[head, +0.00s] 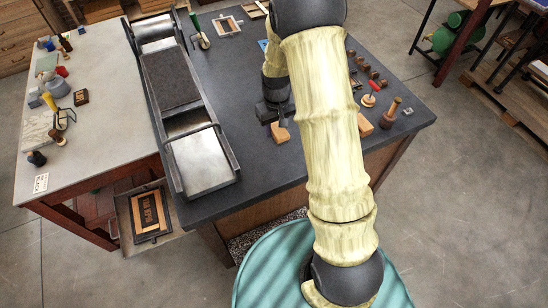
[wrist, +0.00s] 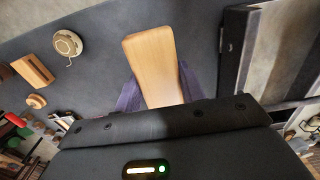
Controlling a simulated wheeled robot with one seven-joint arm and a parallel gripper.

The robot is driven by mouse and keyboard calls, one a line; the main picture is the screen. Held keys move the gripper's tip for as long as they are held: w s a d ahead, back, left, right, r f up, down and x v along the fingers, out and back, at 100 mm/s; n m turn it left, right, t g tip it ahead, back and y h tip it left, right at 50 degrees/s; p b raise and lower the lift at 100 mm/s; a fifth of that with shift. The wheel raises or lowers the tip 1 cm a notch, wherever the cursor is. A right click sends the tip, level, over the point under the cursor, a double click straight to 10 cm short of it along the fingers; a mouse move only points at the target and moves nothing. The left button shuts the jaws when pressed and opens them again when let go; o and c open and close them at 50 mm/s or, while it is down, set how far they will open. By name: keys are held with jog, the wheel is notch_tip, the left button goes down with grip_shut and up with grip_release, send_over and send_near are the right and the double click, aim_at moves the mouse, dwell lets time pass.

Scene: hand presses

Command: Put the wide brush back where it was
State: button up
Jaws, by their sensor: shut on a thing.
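My gripper (head: 284,122) is over the dark table, just right of the press bed. It is shut on a pale wooden piece, which I take to be the wide brush (head: 279,134). In the wrist view the wide brush (wrist: 150,60) sits between the two fingers of my gripper (wrist: 158,88), and its flat wooden end points away from the palm. No bristles show. I cannot tell whether the brush touches the table top. My arm hides part of the table behind and right of the gripper.
The long press bed (head: 172,80) stands left of my gripper. A wooden block (head: 364,124), a wooden-handled tool (head: 391,112) and a red-topped tool (head: 370,98) are at the right. A green-handled roller (head: 200,36) lies farther back. Dark table top (head: 245,165) is bare in front.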

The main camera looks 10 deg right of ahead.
jog(key=b, duration=0.6)
send_over(275, 160)
notch_tip(275, 160, down, 7)
jog(key=shift+r, duration=0.25)
jog(key=shift+f+p, duration=0.9)
jog(key=shift+f, duration=2)
jog(key=shift+f, duration=0.1)
notch_tip(275, 160, down, 3)
jog(key=shift+r+p, duration=0.1)
jog(key=shift+p, duration=0.55)
jog(key=shift+f, duration=0.55)
